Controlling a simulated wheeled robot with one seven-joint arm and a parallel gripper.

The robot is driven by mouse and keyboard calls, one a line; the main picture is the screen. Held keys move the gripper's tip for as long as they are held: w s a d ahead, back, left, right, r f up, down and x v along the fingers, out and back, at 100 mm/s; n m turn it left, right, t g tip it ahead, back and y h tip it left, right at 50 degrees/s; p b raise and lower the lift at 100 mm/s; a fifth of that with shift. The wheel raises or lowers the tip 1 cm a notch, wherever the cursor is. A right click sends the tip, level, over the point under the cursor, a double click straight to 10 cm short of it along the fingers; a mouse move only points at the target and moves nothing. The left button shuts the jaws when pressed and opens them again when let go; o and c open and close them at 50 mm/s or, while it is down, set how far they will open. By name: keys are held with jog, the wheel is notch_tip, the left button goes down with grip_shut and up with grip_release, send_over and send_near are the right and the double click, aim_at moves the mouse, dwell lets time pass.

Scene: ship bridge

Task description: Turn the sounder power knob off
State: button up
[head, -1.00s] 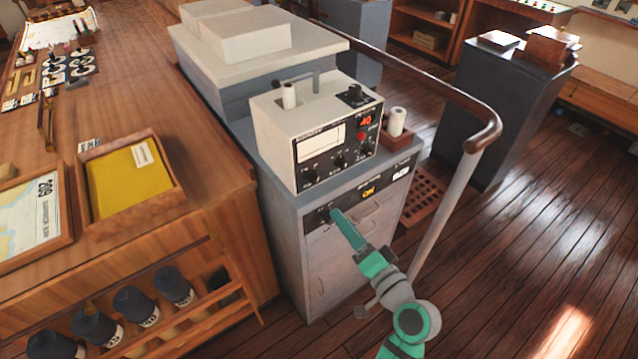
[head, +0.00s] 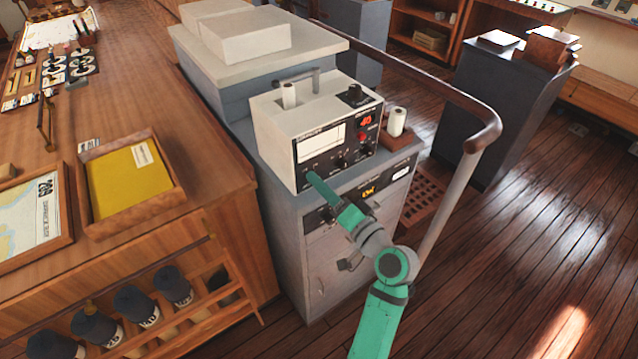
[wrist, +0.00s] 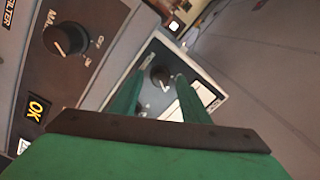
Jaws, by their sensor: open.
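The sounder (head: 283,140) is a white box with a black front panel, a pale display and a red readout, on a grey cabinet. My gripper (head: 311,176) is at the panel's lower left, over the leftmost knob, which its fingers hide in the head view. In the wrist view, a dark round knob (wrist: 160,77) shows between the tips of my open gripper (wrist: 164,72); contact cannot be told. The knob's label and setting are not readable. Another knob (wrist: 68,39), with OFF and ON marks, is on a darker panel at the left.
The cabinet (head: 330,268) below has a dark strip with a yellow OK label (head: 369,192). A curved handrail (head: 484,137) stands to the right of my arm. A wooden chart table (head: 215,185) is at the left. A paper roll (head: 397,121) stands right of the sounder.

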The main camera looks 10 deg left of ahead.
jog(key=shift+w+a, duration=0.4)
jog(key=shift+w, duration=0.05)
jog(key=c, duration=0.9)
jog(key=shift+n, duration=0.3)
jog(key=n, duration=1.1)
jog(key=shift+f, duration=0.1)
jog(key=shift+n, duration=0.3)
jog(key=shift+c, duration=0.8)
